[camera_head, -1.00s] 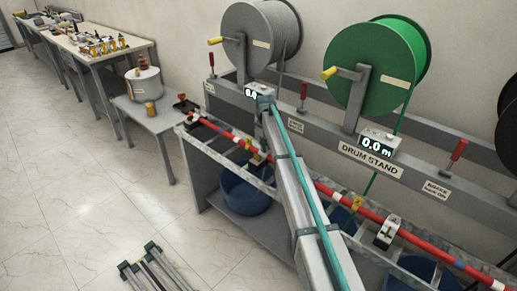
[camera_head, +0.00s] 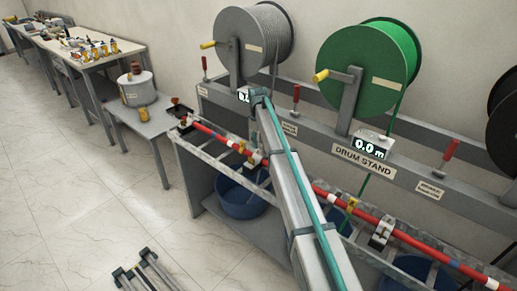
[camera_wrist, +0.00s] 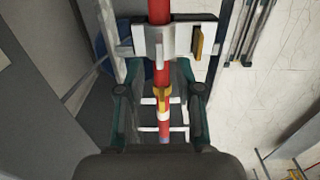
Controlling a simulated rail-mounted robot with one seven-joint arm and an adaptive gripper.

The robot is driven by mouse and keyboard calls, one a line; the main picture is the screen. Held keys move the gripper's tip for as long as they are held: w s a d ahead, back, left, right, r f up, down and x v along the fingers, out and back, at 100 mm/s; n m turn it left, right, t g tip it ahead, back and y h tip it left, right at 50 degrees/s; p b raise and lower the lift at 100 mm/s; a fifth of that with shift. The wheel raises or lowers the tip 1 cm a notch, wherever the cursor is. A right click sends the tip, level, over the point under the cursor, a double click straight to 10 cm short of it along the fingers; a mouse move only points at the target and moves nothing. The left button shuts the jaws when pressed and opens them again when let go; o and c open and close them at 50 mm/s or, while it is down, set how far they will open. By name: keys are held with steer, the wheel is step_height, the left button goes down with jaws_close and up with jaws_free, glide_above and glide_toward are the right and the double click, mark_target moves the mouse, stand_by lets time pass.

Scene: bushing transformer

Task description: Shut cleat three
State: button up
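In the wrist view my gripper (camera_wrist: 159,68) is open, its two dark green fingers apart on either side of the red cable (camera_wrist: 163,82). A white cleat (camera_wrist: 181,38) with a silver clamp piece lies across the cable just beyond the fingertips, a yellow lever (camera_wrist: 197,42) at its right. I cannot tell whether its latch is fastened. In the head view the red cable (camera_head: 405,236) runs along the metal ladder tray. One cleat (camera_head: 381,234) sits right of my arm and another whitish one (camera_head: 255,158) left of it. No cleat number is readable. My fingers are hidden there.
Grey (camera_head: 255,38) and green (camera_head: 368,67) drums stand behind the tray on the drum stand (camera_head: 365,160), with red-handled levers along it. Blue tubs (camera_head: 240,197) sit below the tray. A side table (camera_head: 150,123) and workbench are at left; the floor there is mostly clear.

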step_height(320, 180, up, 7)
stand_by(0.3)
